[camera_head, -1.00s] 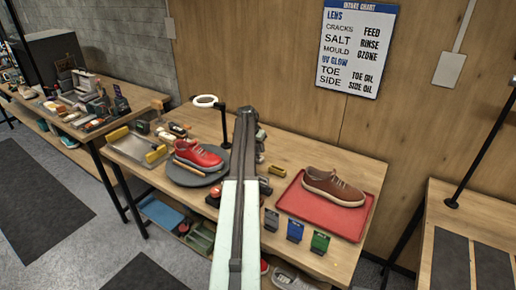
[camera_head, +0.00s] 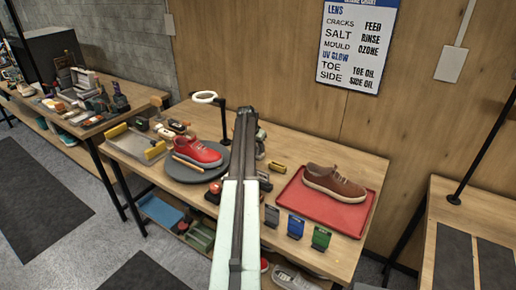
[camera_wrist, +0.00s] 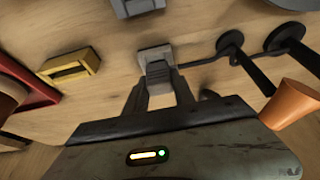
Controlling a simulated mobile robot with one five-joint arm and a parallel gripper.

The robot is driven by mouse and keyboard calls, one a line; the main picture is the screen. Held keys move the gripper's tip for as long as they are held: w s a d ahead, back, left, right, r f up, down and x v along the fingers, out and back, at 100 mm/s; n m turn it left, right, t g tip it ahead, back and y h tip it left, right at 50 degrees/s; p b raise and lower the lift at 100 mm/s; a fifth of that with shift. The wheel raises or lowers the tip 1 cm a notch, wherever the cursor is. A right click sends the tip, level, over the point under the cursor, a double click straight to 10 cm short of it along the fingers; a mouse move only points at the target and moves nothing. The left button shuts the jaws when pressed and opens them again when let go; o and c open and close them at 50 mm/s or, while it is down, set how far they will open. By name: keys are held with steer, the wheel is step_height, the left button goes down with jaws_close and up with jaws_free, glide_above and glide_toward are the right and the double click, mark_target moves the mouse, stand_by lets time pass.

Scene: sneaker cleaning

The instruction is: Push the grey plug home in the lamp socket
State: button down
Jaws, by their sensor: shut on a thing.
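My gripper (camera_wrist: 158,80) is shut on the grey plug (camera_wrist: 154,55) in the wrist view, with the plug between the fingertips. A dark cable runs right from the plug towards black round parts. A grey block (camera_wrist: 138,7), probably the lamp socket, lies past the plug at the top edge, with a small gap of bare wood between them. In the head view, the ring lamp (camera_head: 204,97) stands on a black post left of my arm. My arm hides the gripper, plug and socket there.
A yellow block (camera_wrist: 70,65) lies left of the plug and an orange cup (camera_wrist: 290,104) stands right. A red tray (camera_head: 356,217) holds a brown shoe (camera_head: 334,184). A red sneaker (camera_head: 193,152) sits on a grey disc (camera_head: 183,174). Small coloured boxes line the front edge.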

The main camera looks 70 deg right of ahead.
steer(key=shift+f, duration=0.3)
steer(key=c, duration=1)
jaws_free()
steer(key=shift+r, duration=0.1)
steer(key=shift+o, duration=0.2)
steer(key=p+v, duration=0.7)
steer(key=shift+a+r, duration=0.2)
steer(key=shift+r, duration=0.15)
